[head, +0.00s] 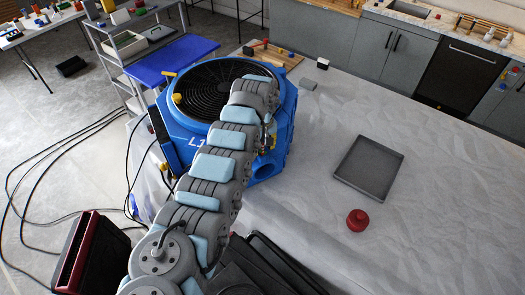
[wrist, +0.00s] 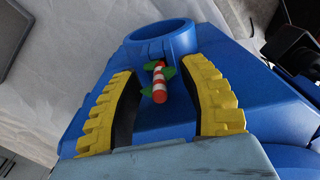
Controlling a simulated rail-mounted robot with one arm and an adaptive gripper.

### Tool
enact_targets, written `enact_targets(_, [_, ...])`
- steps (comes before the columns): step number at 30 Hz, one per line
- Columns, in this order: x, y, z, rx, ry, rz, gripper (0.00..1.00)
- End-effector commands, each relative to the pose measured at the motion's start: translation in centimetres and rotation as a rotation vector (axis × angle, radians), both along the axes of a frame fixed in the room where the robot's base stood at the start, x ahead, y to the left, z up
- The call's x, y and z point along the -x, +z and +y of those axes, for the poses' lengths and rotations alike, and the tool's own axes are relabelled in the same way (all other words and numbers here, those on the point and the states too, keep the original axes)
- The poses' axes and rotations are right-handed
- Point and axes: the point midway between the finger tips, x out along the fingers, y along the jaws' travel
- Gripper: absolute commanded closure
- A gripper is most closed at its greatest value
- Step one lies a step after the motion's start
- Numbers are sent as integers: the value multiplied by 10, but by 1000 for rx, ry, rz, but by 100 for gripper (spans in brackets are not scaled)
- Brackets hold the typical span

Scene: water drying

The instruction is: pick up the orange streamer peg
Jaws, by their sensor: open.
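The streamer peg (wrist: 159,85) is a small orange-red and white striped stick with green strips near it. In the wrist view it sits by the blue ring on the blue fan machine (wrist: 225,45). My gripper (wrist: 162,78) is open, with one yellow, black-lined finger on each side of the peg. I see no finger touching it. In the head view my arm reaches over the fan machine (head: 292,115). There the gripper is mostly hidden at the machine's right side, and I cannot make out the peg.
A grey tray (head: 369,169) and a red round object (head: 357,220) lie on the sheeted table to the right. A wooden board (head: 272,54) is at the back. Much of the right tabletop is clear.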

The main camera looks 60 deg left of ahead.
Motion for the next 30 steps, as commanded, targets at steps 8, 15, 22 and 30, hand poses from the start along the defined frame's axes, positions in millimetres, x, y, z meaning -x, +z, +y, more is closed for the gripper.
enact_targets(8, [0,0,0,0,0,0,100])
enact_targets(15, [0,0,0,0,0,0,100])
enact_targets(22, [-1,8,0,-1,0,-2,100])
enact_targets(30, [1,36,2,-3,4,-4,100])
